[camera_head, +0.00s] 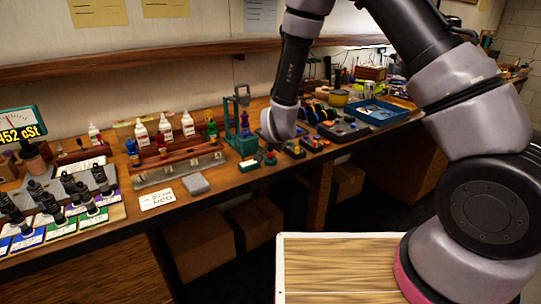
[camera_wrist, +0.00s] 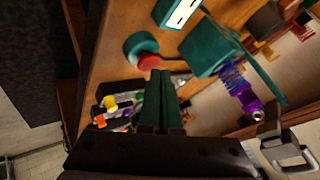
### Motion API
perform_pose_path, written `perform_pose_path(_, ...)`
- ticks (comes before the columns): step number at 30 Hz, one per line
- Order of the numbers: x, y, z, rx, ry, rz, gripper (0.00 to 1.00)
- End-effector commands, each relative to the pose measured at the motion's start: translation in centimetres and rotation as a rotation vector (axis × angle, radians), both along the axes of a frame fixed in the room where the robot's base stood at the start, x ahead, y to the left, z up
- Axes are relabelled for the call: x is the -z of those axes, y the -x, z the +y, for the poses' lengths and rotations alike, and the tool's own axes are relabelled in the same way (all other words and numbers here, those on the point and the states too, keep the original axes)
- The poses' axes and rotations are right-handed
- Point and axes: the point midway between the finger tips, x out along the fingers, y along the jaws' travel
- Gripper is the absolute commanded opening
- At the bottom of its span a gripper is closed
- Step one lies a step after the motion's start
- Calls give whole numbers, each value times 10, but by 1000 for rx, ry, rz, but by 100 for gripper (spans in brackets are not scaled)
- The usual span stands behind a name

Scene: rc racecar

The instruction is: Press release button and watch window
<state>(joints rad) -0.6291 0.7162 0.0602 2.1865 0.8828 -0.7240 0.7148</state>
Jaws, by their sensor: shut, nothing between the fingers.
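A red button (camera_wrist: 149,62) on a round green base (camera_wrist: 140,45) shows in the wrist view, just ahead and slightly left of my gripper's tips. My gripper (camera_wrist: 163,74) is shut, with its dark green fingers together and empty. I cannot tell whether the fingertips touch the button. In the head view the red button (camera_head: 270,155) sits below my wrist, and the fingers are hard to make out. A green box with a white display window (camera_wrist: 182,14) is at the top of the wrist view. Its writing is too small to read.
A green stand (camera_wrist: 215,48) with a purple shock absorber (camera_wrist: 236,85) is close beside my gripper. A gauge reading 452 cSt (camera_head: 20,133) stands far left. Several white bottles (camera_head: 164,126) and a blue tray (camera_head: 374,112) share the bench. The floor in front is partly open.

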Motion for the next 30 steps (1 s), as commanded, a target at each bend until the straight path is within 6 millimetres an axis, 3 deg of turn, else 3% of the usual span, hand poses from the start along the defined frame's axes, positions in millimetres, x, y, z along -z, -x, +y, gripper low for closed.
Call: perform_pose_path(30,10,0,0,1,0,1,0)
